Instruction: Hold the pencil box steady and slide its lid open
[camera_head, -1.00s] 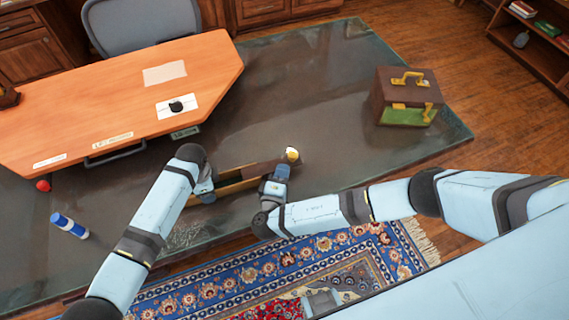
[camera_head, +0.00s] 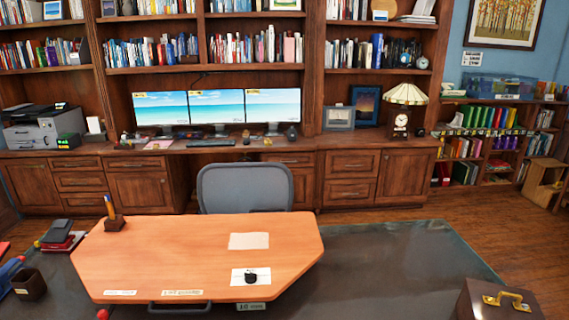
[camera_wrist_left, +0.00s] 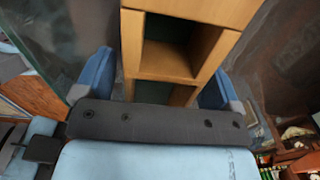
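The wooden pencil box (camera_wrist_left: 131,48) fills the upper middle of the left wrist view. Its open compartments with a dark green inside (camera_wrist_left: 168,48) face the camera; a crosspiece divides them. My left gripper (camera_wrist_left: 160,82) has its two blue fingers on either side of the box. A narrow dark gap shows between the left finger and the wood, so it looks open around the box. Contact on the right side is unclear. The lower end of the box is hidden behind my gripper body. The lid cannot be made out.
The head view shows an orange desk (camera_head: 150,262) with papers and a pencil holder (camera_head: 113,222), and a grey chair (camera_head: 245,188) behind it. A brown case (camera_head: 500,300) stands at the lower right on the dark glass surface (camera_head: 385,265). Bookcases line the back.

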